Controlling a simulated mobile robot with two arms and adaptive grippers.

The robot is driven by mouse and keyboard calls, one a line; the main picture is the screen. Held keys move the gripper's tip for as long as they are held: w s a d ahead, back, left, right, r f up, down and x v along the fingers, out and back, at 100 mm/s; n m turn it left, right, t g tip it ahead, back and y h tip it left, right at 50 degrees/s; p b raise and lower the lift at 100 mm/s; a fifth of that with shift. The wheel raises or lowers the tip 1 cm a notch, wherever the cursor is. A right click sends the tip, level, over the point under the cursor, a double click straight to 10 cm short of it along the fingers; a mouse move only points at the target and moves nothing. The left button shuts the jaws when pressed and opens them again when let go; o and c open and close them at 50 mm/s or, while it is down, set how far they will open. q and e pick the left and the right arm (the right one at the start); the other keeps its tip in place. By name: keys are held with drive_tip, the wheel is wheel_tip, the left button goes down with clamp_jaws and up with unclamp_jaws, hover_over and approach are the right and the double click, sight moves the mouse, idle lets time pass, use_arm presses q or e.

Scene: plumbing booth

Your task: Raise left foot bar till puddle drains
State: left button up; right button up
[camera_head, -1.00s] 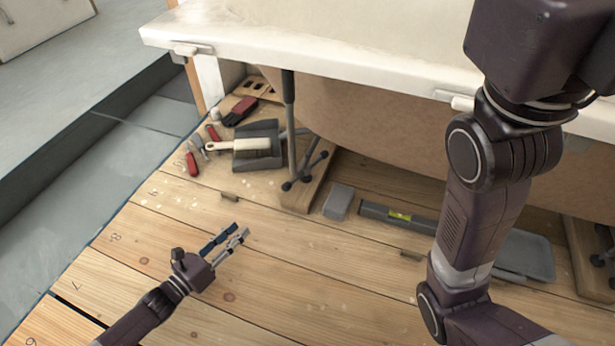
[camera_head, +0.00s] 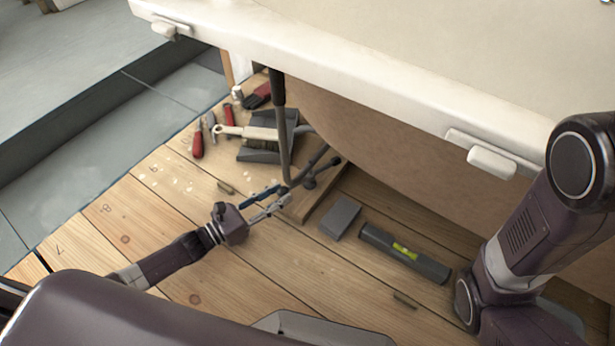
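Under the white-rimmed tub (camera_head: 370,82), a vertical rod (camera_head: 281,135) comes down to a small wooden block (camera_head: 325,195). Dark foot bars (camera_head: 318,163) with round knobs sit at its lower end. My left gripper (camera_head: 284,195) is low over the planks, pointing right, with its fingertips at the near left side of the bars and rod foot. Its two fingers look apart with nothing between them. I cannot tell whether they touch the bar. My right arm shows at the right, but its gripper is out of view. I cannot make out a puddle.
A grey dustpan (camera_head: 262,155), a cream-handled brush (camera_head: 250,132) and red-handled tools (camera_head: 197,142) lie behind the gripper. A grey block (camera_head: 341,218) and a spirit level (camera_head: 405,254) lie to its right. The tub rim overhangs this area.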

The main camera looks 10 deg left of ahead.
sight(310, 176)
use_arm(q)
drive_tip(key=b+x, duration=0.3)
drive_tip(key=x, duration=0.4)
drive_tip(key=shift+w+d+b, duration=0.15)
drive_tip(key=shift+w+b, duration=0.1)
drive_tip(key=shift+b, duration=0.15)
drive_tip(key=shift+c, duration=0.4)
clamp_jaws()
